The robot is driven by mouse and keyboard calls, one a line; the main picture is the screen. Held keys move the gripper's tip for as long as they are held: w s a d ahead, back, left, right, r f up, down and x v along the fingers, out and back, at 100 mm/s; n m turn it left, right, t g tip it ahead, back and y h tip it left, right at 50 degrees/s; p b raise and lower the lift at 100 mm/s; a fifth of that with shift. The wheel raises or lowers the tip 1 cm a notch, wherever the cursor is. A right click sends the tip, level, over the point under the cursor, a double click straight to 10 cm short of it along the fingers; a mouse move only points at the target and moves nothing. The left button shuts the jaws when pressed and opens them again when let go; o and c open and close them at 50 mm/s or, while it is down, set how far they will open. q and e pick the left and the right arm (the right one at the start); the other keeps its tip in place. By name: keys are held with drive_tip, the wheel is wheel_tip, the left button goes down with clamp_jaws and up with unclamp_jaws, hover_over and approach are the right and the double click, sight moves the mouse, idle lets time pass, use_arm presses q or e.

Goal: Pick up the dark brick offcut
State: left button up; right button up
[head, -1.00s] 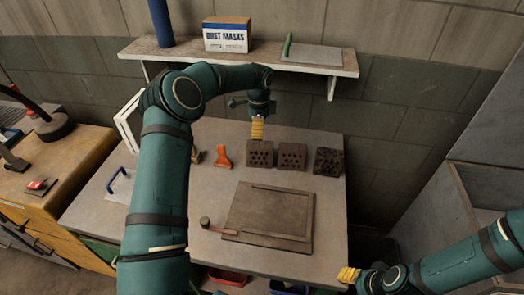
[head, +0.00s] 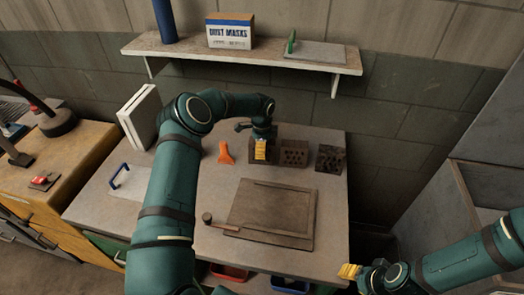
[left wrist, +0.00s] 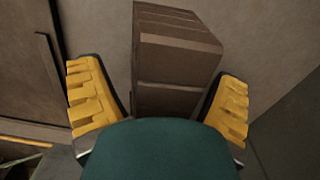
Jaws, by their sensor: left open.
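Three brown bricks with holes stand in a row at the back of the table: a left brick (head: 285,143), partly hidden by my left gripper, a middle brick (head: 294,154) and a right brick (head: 330,158), which looks darkest. My left gripper (head: 260,150) is open and low at the left brick, with a yellow finger in front of it. In the left wrist view a brown brick (left wrist: 178,60) stands between the two open fingers (left wrist: 165,105). Contact cannot be told. My right gripper (head: 349,271) is off the table's right front corner; its opening is unclear.
A wooden board (head: 270,210) lies in front of the bricks, with a mallet-like tool (head: 218,224) at its left. An orange object (head: 226,152) stands left of the bricks. A shelf (head: 190,52) with a dust mask box (head: 230,31) hangs above.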

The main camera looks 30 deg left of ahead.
use_arm(q)
drive_tip(key=c, duration=1.4)
drive_tip(key=shift+c, duration=0.2)
drive_tip(key=shift+r, duration=0.15)
drive_tip(key=shift+r, duration=0.3)
wheel_tip(320, 180, up, 8)
drive_tip(key=shift+r, duration=0.6)
drive_tip(key=shift+d, duration=0.1)
